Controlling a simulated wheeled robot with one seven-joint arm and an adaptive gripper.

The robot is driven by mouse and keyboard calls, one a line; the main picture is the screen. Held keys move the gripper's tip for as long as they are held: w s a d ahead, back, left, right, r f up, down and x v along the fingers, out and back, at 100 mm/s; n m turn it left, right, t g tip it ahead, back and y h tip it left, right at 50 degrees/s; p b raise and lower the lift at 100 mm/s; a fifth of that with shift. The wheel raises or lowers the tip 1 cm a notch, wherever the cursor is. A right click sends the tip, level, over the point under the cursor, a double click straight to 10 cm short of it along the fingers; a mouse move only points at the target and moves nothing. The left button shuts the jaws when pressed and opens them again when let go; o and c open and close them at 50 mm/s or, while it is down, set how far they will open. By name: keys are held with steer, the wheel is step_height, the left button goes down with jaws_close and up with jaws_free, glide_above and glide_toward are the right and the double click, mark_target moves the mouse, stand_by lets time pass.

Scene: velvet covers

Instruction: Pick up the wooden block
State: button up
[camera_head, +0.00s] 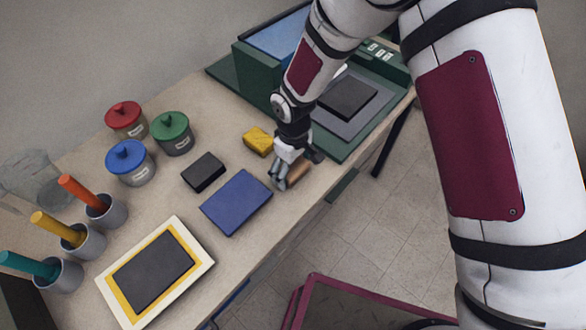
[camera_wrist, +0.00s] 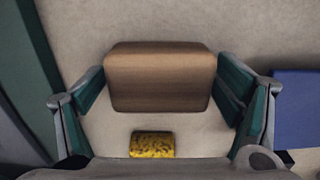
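The wooden block (camera_wrist: 160,78) is brown with rounded edges and lies on the table in the wrist view. In the head view the block (camera_head: 299,172) is partly hidden by my gripper (camera_head: 284,180). My gripper (camera_wrist: 161,98) is open in the wrist view, with one finger on each side of the block. Small gaps seem to show between the fingers and the block's sides. I cannot tell exactly how low the fingertips are.
A yellow sponge (camera_head: 258,141) lies close to my gripper. A blue book-like slab (camera_head: 236,202) and a dark block (camera_head: 203,172) lie to the left. A green machine (camera_head: 345,140) stands behind. Lidded jars (camera_head: 172,134) stand at the left. The table's front edge is near the block.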

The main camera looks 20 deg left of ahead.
mark_target(293, 165)
steer(key=c, duration=0.7)
steer(key=shift+c, duration=0.2)
step_height(293, 165, up, 10)
steer(key=shift+r+b, duration=0.1)
steer(key=shift+b, duration=0.7)
